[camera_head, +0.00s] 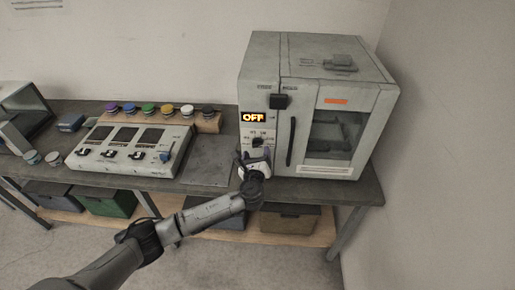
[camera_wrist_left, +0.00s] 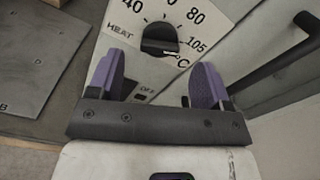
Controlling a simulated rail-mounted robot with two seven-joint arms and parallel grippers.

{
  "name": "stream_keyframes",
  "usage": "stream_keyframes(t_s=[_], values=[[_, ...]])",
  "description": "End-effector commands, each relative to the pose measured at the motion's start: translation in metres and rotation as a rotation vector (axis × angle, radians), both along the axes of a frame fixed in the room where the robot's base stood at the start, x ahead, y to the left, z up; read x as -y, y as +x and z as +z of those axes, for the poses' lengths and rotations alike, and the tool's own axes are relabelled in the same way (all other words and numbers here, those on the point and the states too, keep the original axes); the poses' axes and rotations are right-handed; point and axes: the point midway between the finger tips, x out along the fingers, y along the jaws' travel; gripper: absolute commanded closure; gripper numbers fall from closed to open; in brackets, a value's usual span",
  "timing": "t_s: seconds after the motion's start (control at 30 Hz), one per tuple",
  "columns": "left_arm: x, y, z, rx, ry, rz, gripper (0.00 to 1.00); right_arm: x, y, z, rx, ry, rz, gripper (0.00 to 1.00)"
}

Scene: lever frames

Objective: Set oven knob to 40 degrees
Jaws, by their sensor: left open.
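The oven (camera_head: 312,105) stands at the right end of the bench, and its display (camera_head: 253,117) reads OFF. The dark oven knob (camera_wrist_left: 159,40) sits on a light dial plate marked HEAT, 40, 80, 105 and °C. A small OFF label lies below the knob in the wrist view. A pale mark shows at the knob's lower right edge, but I cannot tell the exact setting. My left gripper (camera_head: 254,160) is in front of the oven's lower control panel. Its purple fingers (camera_wrist_left: 158,82) are open and empty, apart from the knob. My right gripper is not in view.
The oven door handle (camera_head: 291,142) stands out just right of my left gripper. A control box with levers (camera_head: 130,150) and several coloured buttons are to the left. A flat grey plate (camera_head: 207,160) lies between.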

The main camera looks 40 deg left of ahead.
Motion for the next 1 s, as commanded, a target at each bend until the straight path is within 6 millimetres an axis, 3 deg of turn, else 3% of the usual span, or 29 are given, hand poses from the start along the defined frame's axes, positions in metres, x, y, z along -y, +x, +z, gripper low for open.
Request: stream_keyframes(t_s=[0.3,0.77,1.0], values=[[-0.019,0.029,0.0,0.0,-0.001,0.001,0.28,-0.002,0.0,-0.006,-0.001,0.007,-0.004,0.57],[-0.023,0.034,0.0,0.0,-0.001,0.0,0.28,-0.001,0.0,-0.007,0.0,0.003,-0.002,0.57],[-0.023,0.034,0.0,0.0,-0.001,0.0,0.51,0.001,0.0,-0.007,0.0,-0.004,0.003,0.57]])
